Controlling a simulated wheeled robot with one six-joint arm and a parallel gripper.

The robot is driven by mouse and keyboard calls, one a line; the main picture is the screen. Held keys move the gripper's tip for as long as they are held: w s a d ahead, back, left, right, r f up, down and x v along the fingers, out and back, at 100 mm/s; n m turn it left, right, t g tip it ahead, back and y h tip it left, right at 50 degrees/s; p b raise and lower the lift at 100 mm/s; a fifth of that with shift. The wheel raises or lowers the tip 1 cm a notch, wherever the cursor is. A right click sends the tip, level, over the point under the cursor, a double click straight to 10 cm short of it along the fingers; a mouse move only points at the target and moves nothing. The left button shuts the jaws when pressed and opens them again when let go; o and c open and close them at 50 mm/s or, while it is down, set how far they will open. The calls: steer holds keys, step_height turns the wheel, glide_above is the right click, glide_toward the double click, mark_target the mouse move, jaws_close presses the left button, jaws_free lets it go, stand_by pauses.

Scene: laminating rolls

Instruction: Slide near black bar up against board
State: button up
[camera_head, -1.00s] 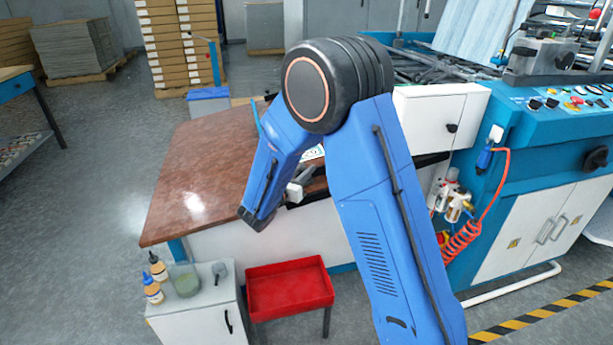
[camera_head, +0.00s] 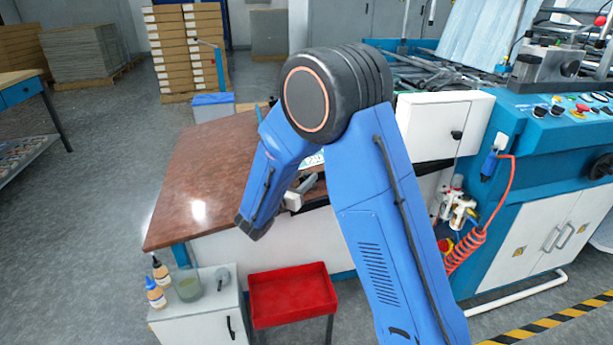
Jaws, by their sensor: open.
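My blue arm stands in front of the brown tabletop (camera_head: 205,175) and hides much of its right part. A grey and white piece, which looks like my gripper (camera_head: 306,186), shows between the two arm links, low over the tabletop's front right. Its fingers are not clear, and I see nothing held in it. A dark strip shows by the front edge there, but I cannot tell whether it is the near black bar. A small piece of a light printed sheet or board (camera_head: 313,160) shows behind the gripper, mostly hidden by my arm.
A red tray (camera_head: 292,296) and a white cabinet (camera_head: 200,318) with bottles and a jar stand in front of the table. A blue and white machine (camera_head: 545,215) with a coiled red hose stands at the right. The tabletop's left part is clear.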

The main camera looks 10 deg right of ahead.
steer(key=v, duration=1.4)
steer(key=shift+s+a, duration=0.3)
steer(key=shift+c, duration=0.2)
